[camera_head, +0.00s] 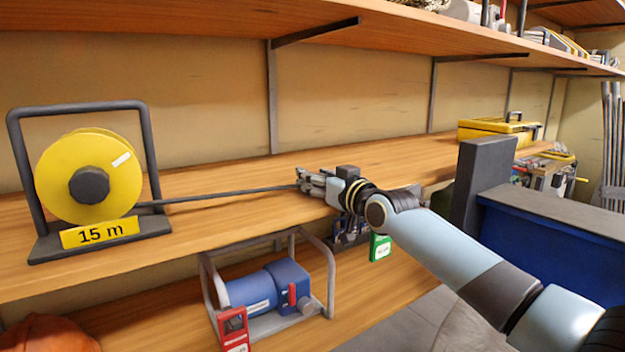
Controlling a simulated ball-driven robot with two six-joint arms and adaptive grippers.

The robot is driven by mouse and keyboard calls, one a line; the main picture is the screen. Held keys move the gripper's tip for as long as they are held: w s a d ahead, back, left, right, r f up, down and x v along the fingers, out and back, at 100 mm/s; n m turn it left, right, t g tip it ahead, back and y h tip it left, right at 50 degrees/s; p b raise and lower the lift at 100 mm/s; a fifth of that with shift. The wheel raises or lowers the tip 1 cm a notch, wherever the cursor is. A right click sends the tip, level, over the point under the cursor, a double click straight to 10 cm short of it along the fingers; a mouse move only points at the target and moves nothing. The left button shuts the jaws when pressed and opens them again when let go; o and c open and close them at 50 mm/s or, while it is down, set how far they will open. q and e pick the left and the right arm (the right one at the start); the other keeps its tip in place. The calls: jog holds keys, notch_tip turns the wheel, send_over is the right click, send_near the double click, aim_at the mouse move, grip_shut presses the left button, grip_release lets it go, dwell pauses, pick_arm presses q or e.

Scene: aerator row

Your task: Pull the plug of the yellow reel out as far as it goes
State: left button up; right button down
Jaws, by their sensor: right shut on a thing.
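The yellow reel (112,168) stands upright in a dark frame at the left of the wooden shelf, above a yellow "15 m" label. A dark cable (225,194) runs from the reel's foot to the right, nearly straight, just above the shelf. My right gripper (303,180) is at the cable's far end, near the shelf's front edge, and is shut on it. The plug itself is hidden between the fingers or too small to make out. My left gripper is not in view.
A blue machine in a grey tube frame (265,289) stands on the lower shelf, with a red tag (233,330) and a green tag (380,247) nearby. A yellow case (495,128) and a blue bin (555,232) are at the right. The shelf behind the cable is clear.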

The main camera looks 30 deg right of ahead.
jog(key=c, duration=1)
grip_release()
jog(key=shift+d, duration=0.1)
jog(key=o, duration=0.4)
jog(key=shift+d, duration=0.2)
jog(key=shift+a, duration=0.1)
jog(key=shift+s+f, duration=0.1)
jog(key=shift+s, duration=0.5)
jog(key=s, duration=1.1)
jog(key=shift+d, duration=0.2)
